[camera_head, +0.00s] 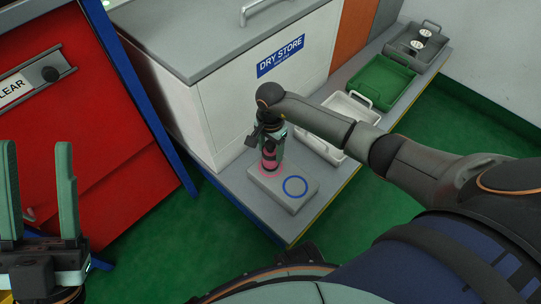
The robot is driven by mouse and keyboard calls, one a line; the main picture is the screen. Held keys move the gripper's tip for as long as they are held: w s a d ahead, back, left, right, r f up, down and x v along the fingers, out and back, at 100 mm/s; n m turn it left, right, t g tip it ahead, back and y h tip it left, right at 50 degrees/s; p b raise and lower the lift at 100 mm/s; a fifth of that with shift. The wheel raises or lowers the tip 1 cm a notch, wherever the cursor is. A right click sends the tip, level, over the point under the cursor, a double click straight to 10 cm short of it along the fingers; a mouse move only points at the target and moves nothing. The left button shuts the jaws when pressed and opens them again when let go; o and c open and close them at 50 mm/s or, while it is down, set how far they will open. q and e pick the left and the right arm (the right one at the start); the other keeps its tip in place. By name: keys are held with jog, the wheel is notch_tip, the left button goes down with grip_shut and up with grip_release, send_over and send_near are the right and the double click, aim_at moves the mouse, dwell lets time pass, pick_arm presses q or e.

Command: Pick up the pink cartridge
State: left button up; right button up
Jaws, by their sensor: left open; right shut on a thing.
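The pink cartridge (269,164) is upright at the left part of a small grey block (292,201) on the grey bench. Only part of its pink surface shows below and between the fingers. My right gripper (270,158) points down and is shut on the cartridge. The cartridge's lower end is at or just above the block's top; I cannot tell whether they touch. A blue ring (295,186) marks the right part of the block. My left gripper (37,150) is open and empty at the lower left, fingers pointing up the picture.
The white DRY STORE cabinet (225,110) stands behind the block. A white tray (322,140), a green tray (381,84) and a grey tray (420,45) with small dark and white items line the bench. A red cabinet (90,150) is at the left. Green floor lies in front.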

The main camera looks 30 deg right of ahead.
grip_shut()
dwell(0.3)
